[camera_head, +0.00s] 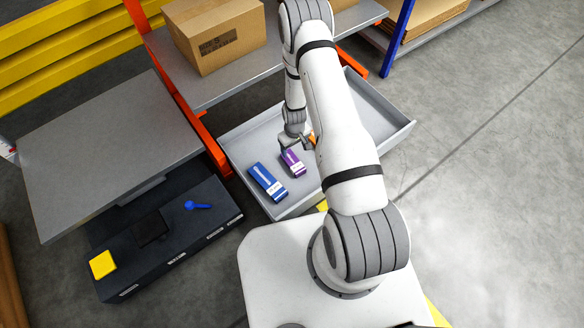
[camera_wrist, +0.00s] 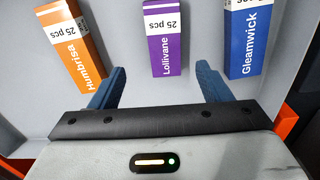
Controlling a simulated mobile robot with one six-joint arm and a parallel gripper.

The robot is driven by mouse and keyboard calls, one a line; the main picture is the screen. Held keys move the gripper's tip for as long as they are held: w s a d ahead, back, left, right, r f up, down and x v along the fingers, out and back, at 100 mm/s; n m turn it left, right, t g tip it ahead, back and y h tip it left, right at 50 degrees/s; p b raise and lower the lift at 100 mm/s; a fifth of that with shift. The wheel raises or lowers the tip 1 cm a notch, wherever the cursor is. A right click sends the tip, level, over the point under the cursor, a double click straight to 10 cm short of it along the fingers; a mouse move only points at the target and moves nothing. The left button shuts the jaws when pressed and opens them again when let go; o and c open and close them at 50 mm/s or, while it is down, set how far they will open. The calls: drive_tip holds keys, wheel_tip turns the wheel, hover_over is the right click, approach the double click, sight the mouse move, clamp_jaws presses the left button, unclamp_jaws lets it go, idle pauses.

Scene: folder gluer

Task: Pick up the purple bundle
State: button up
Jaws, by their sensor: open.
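The purple bundle (camera_wrist: 167,45) lies in the grey tray, with a white band reading "25 pcs" and the name Lollivane. It also shows in the head view (camera_head: 292,162), just below my gripper (camera_head: 296,142). In the wrist view my gripper (camera_wrist: 160,88) is open, its two blue fingers apart. The purple bundle is ahead of the gap between them, roughly centred, and nothing is held. The height of my fingers above the tray is hard to tell.
A blue bundle (camera_wrist: 248,38) lies right of the purple one and an orange bundle (camera_wrist: 72,45) left of it in the wrist view. The grey tray (camera_head: 385,118) has raised walls. A cardboard box (camera_head: 215,35) stands on the shelf behind. An orange upright (camera_head: 190,115) borders the tray.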

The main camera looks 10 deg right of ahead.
sight(293, 162)
drive_tip(key=f, duration=0.2)
drive_tip(key=f+b, duration=0.1)
drive_tip(key=shift+s+f, duration=0.25)
drive_tip(key=shift+f, duration=0.15)
drive_tip(key=f+b, duration=0.1)
drive_tip(key=f, duration=0.3)
drive_tip(key=f+b, duration=0.1)
drive_tip(key=f, duration=0.1)
drive_tip(key=shift+a+b, duration=0.3)
drive_tip(key=shift+r, duration=0.1)
drive_tip(key=c, duration=1.1)
